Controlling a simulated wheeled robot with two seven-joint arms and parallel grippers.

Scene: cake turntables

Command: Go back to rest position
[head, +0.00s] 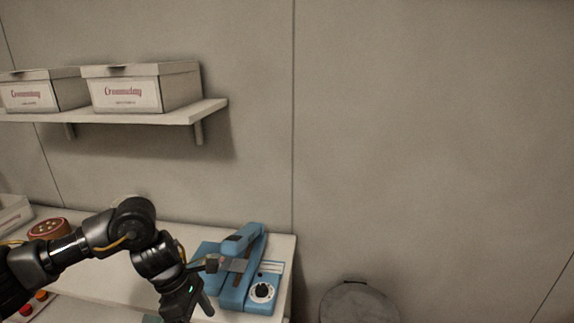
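My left arm comes in from the left over the white table (105,278). My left gripper (211,287) is at the arm's end, just left of and in front of a blue machine with a dial (262,291). Its two dark fingers look apart, one higher and one lower, with nothing seen held between them. It overlaps the machine's left edge in the picture, and I cannot tell whether they touch. My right gripper is not in view.
A shelf (185,116) on the wall holds two white lidded boxes (140,90). A round brown-red item (48,229) sits on the table behind my arm. A round grey lidded bin (358,302) stands right of the table. The wall area at right is clear.

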